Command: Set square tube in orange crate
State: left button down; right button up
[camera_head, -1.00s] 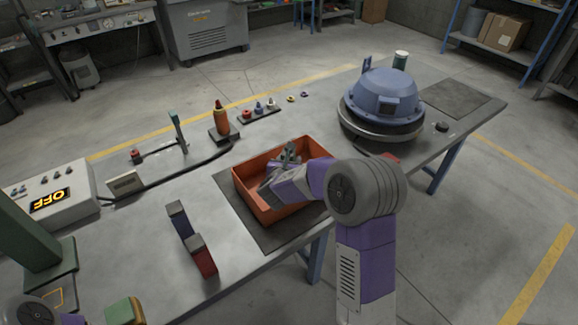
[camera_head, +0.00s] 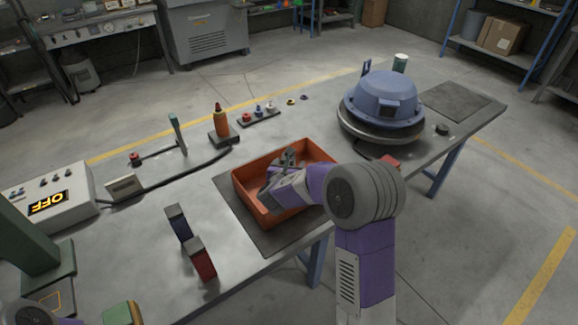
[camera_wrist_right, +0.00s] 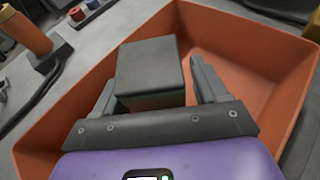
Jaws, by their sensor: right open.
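The orange crate (camera_head: 244,191) stands on a dark mat near the table's front edge, and its walls also show in the right wrist view (camera_wrist_right: 262,72). The square tube (camera_wrist_right: 150,66) is a dark grey block inside the crate outline in the wrist view. My right gripper (camera_head: 281,163) reaches into the crate. In the wrist view its jaws (camera_wrist_right: 153,80) are open on either side of the tube, with a clear gap at the right finger. The gripper largely hides the tube in the head view, and its contact with the crate floor is hidden. My left gripper is out of view.
A blue dome (camera_head: 385,97) sits on the right of the table.

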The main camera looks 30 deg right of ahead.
jog(key=shift+r, duration=0.25)
jog(key=p+v, duration=0.1)
jog(key=v, duration=1.1)
jog(key=shift+f+p, duration=0.15)
jog(key=shift+p, duration=0.25)
